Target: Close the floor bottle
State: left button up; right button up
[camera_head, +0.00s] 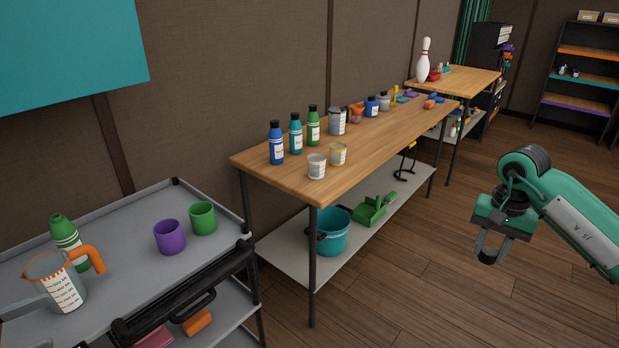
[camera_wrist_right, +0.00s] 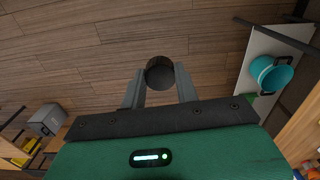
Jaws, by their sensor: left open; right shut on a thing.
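My right gripper (camera_head: 489,245) hangs over open floor at the right, fingers down. It is shut on a dark round cap (camera_wrist_right: 160,72), seen between the fingertips in the right wrist view. A green bottle (camera_head: 65,235) with a white label stands upright on the grey cart at the left. Its top is green and shows no black cap; the jug partly hides its lower part. On the wooden bench, a blue bottle (camera_head: 276,144), a teal bottle (camera_head: 295,135) and another green bottle (camera_head: 313,127) stand upright with black caps. No label is readable as floor.
A clear jug (camera_head: 62,284) with orange handle, a purple cup (camera_head: 169,238) and a green cup (camera_head: 203,218) stand on the cart (camera_head: 120,222). The bench (camera_head: 375,140) holds several small containers; a teal bucket (camera_head: 333,232) is below. Floor between bench and right arm is clear.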

aim_at(64, 233)
jog(key=i+j, duration=0.2)
jog(key=j, duration=0.15)
jog(key=i+j, duration=0.2)
jog(key=j, duration=0.15)
jog(key=i+j, duration=0.2)
jog(key=j, duration=0.15)
jog(key=i+j, duration=0.2)
jog(key=j, duration=0.15)
